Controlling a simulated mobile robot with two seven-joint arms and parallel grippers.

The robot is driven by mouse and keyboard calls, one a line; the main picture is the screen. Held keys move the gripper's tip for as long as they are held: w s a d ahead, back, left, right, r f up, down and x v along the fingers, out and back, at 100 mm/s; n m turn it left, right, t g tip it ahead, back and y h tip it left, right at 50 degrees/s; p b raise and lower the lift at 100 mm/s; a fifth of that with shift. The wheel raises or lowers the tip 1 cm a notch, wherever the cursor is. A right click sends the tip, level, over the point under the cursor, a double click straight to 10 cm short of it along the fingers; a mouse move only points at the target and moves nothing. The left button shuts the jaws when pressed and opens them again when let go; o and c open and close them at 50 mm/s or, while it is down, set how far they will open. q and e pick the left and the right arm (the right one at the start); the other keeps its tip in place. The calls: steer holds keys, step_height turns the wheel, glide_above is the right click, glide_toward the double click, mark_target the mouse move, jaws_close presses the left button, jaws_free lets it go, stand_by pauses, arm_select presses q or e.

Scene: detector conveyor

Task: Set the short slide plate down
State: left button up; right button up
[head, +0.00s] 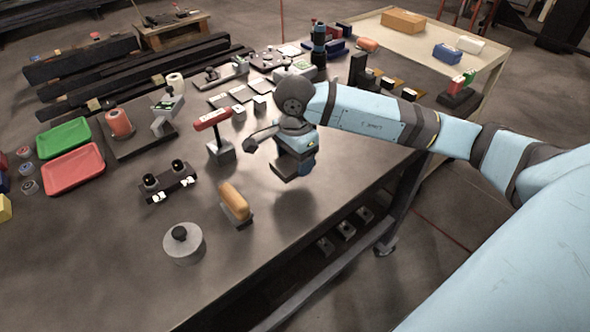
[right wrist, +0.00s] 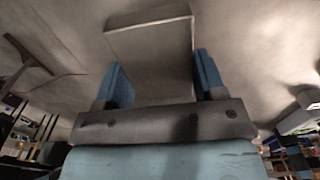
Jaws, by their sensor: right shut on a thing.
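My right gripper (head: 298,167) hangs over the right part of the dark workbench (head: 330,200), near its front right edge. In the right wrist view its two blue fingers (right wrist: 160,82) are shut on a flat grey plate, the short slide plate (right wrist: 155,60), which sticks out beyond the fingertips. In the head view the plate is mostly hidden by the gripper and wrist. My left gripper is not in view.
A red-topped stand (head: 213,122) is left of the gripper. An orange-handled piece (head: 235,202), a round grey weight (head: 184,243) and a black two-knob block (head: 167,181) lie nearer the front left. Red (head: 73,171) and green (head: 63,138) trays are far left.

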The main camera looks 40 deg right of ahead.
mark_target(295, 170)
step_height(295, 170, down, 4)
steer(key=shift+f, duration=0.1)
stand_by(0.4)
steer(key=shift+f, duration=0.15)
steer(key=o, duration=1.5)
